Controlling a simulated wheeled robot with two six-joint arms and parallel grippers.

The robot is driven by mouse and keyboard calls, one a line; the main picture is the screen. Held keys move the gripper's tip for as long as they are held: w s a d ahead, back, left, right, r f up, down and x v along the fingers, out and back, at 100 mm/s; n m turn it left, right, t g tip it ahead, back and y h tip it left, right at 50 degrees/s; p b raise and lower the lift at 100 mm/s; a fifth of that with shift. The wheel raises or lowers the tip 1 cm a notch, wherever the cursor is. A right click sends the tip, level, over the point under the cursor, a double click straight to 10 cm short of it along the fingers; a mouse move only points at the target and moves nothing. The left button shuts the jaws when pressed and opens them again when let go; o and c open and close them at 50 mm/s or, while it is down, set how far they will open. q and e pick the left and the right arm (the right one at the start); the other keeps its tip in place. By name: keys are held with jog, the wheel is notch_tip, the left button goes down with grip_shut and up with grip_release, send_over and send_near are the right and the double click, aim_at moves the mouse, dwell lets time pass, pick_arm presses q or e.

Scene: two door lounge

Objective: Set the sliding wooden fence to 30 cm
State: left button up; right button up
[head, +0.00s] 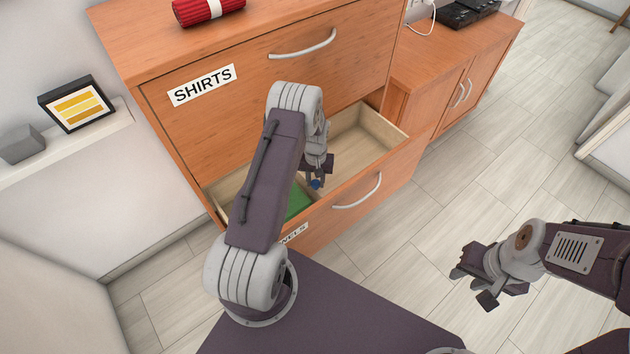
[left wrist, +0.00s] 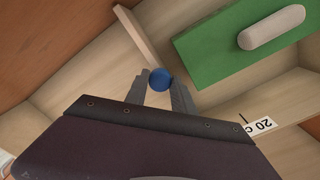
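The wooden fence (left wrist: 136,38) is a thin pale board inside an open drawer (head: 365,140); in the left wrist view it runs up and left from a blue knob (left wrist: 160,79). The knob also shows in the head view (head: 316,184). My left gripper (left wrist: 161,84) has one finger on each side of the knob, close against it. In the head view my left arm hides much of the drawer. My right gripper (head: 472,287) is open and empty above the floor.
A green block (left wrist: 235,55) with a pale rounded handle lies in the drawer beside the fence; part of it shows in the head view (head: 298,203). The closed SHIRTS drawer (head: 240,100) is above. Open floor (head: 440,210) lies to the right.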

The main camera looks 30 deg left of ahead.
pick_arm(q)
jog(key=o, duration=0.4)
notch_tip(320, 180, up, 9)
jog(key=shift+r+p, duration=0.1)
jog(key=shift+p, duration=0.2)
dwell(0.3)
